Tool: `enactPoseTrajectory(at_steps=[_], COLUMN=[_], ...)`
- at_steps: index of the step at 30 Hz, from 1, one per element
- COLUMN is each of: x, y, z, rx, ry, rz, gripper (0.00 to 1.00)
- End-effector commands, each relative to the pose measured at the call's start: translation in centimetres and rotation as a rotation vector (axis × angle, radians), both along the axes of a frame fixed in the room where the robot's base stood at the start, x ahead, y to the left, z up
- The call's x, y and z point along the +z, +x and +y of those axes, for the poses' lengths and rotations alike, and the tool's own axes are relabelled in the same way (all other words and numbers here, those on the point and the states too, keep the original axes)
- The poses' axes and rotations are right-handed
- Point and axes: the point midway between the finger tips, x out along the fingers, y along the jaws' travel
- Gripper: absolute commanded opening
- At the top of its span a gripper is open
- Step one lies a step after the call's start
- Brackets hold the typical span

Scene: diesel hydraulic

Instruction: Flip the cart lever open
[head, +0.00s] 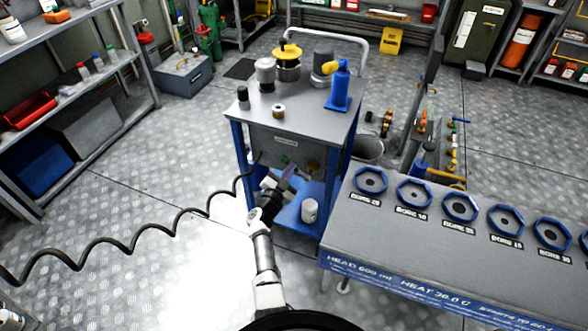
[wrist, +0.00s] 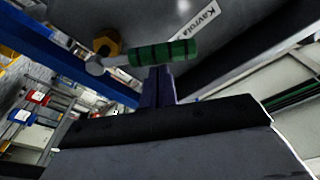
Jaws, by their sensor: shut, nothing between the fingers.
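The cart (head: 262,140) has a grey top, a grey front panel and blue legs, and stands in the middle of the head view. Its lever (wrist: 150,54) has a green ribbed grip and a silver stem joined to a brass fitting (wrist: 106,42) under the cart's labelled panel. In the head view the lever is small and partly hidden by my arm. My gripper (head: 288,171) is at the cart's front, below the panel. In the wrist view its dark fingers (wrist: 159,84) are together and empty, with the tips just below the green grip; I cannot tell whether they touch it.
A blue lower shelf (head: 288,217) with a white can (head: 309,210) is beneath my gripper. A bench (head: 430,240) with several blue octagonal rings stands close on the right. A black coiled hose (head: 130,240) runs in from the left. The floor left of the cart is mostly clear.

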Motion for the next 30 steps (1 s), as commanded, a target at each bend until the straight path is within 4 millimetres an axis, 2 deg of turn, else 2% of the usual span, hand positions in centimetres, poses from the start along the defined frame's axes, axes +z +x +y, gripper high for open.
enactPoseTrajectory(at_steps=[15, 30], x=[-3.0, -4.2], y=[0.6, 0.6], z=[1.8, 2.1], rx=[0.001, 0.000], ry=[-0.410, -0.562], rz=[0.136, 0.186], gripper=[0.00, 0.00])
